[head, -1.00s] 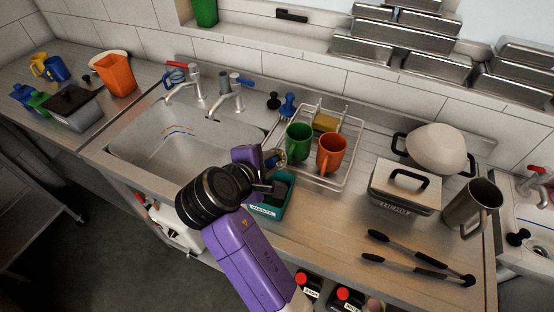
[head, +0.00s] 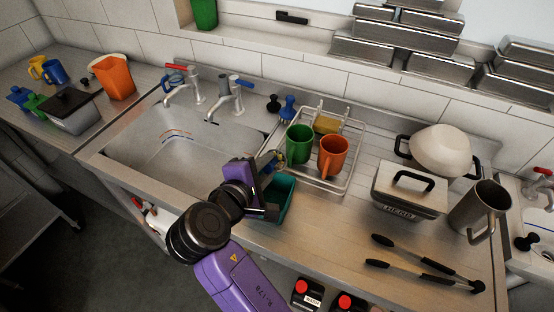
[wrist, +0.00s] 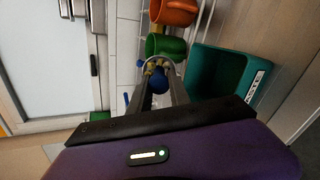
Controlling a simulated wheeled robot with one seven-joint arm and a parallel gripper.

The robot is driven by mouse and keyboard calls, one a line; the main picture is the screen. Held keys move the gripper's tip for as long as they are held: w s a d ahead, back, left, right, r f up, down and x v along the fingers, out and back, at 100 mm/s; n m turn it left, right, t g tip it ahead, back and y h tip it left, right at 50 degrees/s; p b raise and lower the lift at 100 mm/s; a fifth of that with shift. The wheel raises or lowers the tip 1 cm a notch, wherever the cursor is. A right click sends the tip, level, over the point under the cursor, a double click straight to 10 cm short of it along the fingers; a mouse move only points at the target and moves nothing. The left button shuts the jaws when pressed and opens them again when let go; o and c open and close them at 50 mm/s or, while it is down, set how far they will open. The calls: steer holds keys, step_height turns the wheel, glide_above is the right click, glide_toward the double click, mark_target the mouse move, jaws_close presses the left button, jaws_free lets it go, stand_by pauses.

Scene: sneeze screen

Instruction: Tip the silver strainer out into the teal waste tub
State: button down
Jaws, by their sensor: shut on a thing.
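The silver strainer (head: 270,161) is small in the head view, at the tip of my gripper (head: 259,170), with yellowish-brown bits at it. In the wrist view my gripper (wrist: 156,78) is shut on the strainer (wrist: 157,63), whose rim shows as a ring at the fingertips. The teal waste tub (head: 283,196) stands on the counter by the sink's right front corner, partly hidden by my wrist. In the wrist view the tub (wrist: 220,72) is right of the fingers, apart from the strainer. I cannot tell how far the strainer is tilted or see the tub's floor.
A wire dish rack (head: 318,182) with a green mug (head: 298,145), an orange mug (head: 333,156) and a sponge stands close behind the tub. The sink (head: 165,148) is left. A lidded box (head: 409,190), metal jug (head: 482,211) and tongs (head: 425,262) are right.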

steer(key=shift+s+f+t+b, duration=0.15)
steer(key=shift+f+t+b, duration=0.35)
steer(key=shift+b, duration=0.65)
steer(key=shift+s+a+t+h+b, duration=0.1)
steer(key=shift+t+h+b, duration=0.25)
steer(key=shift+b, duration=0.45)
steer(key=shift+s+t, duration=0.1)
steer(key=shift+t, duration=0.15)
steer(key=shift+r, duration=0.15)
steer(key=shift+s+f+t+b, duration=0.1)
steer(key=shift+f+t+b, duration=0.35)
steer(key=shift+b, duration=0.75)
steer(key=shift+a+r, duration=0.1)
steer(key=shift+r, duration=0.15)
